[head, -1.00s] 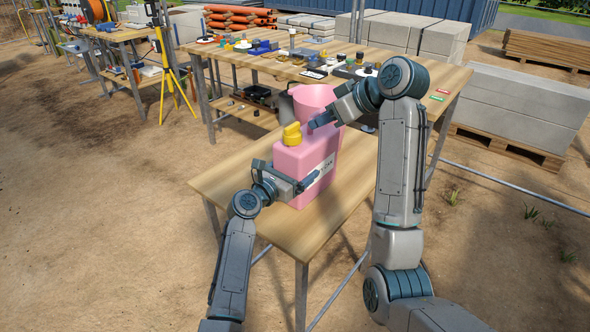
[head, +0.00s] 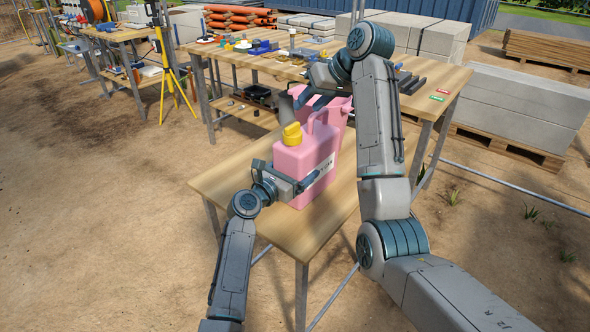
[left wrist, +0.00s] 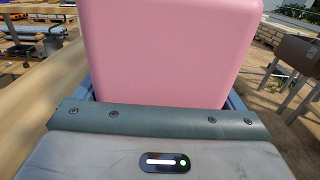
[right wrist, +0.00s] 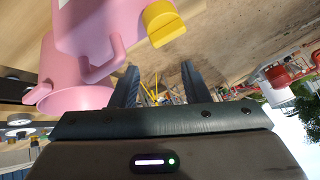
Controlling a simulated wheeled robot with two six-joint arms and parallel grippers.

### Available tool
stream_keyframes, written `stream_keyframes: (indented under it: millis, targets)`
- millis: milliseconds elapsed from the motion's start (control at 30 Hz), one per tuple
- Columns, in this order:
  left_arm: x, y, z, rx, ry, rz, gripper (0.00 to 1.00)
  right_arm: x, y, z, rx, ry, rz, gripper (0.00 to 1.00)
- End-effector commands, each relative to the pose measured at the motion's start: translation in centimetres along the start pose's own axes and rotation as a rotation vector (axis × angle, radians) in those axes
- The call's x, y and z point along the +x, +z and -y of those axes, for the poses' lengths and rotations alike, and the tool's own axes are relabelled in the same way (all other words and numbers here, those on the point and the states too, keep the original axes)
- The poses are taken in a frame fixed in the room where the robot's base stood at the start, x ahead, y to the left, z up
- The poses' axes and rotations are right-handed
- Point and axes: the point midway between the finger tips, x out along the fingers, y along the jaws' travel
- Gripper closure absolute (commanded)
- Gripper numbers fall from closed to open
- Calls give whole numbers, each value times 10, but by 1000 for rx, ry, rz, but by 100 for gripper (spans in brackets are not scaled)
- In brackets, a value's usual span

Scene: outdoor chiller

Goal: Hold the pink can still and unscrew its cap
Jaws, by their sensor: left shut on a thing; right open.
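The pink can (head: 290,168) stands upright on the near wooden table, with a looped handle and a pale label. Its yellow cap (head: 292,133) sits on top at the left; the cap also shows in the right wrist view (right wrist: 163,24). My left gripper (head: 285,180) is shut on the can's lower body; the can's pink wall (left wrist: 170,50) fills much of the left wrist view. My right gripper (head: 306,99) is open and empty, above and behind the cap. In the right wrist view its fingers (right wrist: 158,85) are apart, with the cap beyond them.
A pink wide-rimmed vessel (right wrist: 75,99) stands behind the can, partly hidden by my right arm in the head view. A long workbench (head: 430,80) with tools and small parts lies behind. The near table (head: 250,225) has free room at front and left.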

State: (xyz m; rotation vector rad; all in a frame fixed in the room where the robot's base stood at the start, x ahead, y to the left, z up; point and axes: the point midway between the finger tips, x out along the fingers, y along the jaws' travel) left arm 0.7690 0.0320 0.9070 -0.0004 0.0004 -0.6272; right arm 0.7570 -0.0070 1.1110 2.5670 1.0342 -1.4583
Motion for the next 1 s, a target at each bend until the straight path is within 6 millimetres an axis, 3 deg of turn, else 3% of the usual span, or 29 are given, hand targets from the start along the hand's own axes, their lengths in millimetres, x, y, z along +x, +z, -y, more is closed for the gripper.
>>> stream_keyframes:
  millis: [200, 400, 700, 1000]
  targets:
    - [0, -1, 0, 1, 1, -1, 78, 9, -32, 12, 337, 96, 165, 58]
    - [0, -1, 0, 1, 1, -1, 78, 9, -47, 25, 634, 254, 284, 58]
    - [0, -1, 0, 1, 1, -1, 78, -3, -47, 43, 983, 532, 360, 58]
    - [0, -1, 0, 1, 1, -1, 78, -7, -41, 46, 1093, 637, 362, 58]
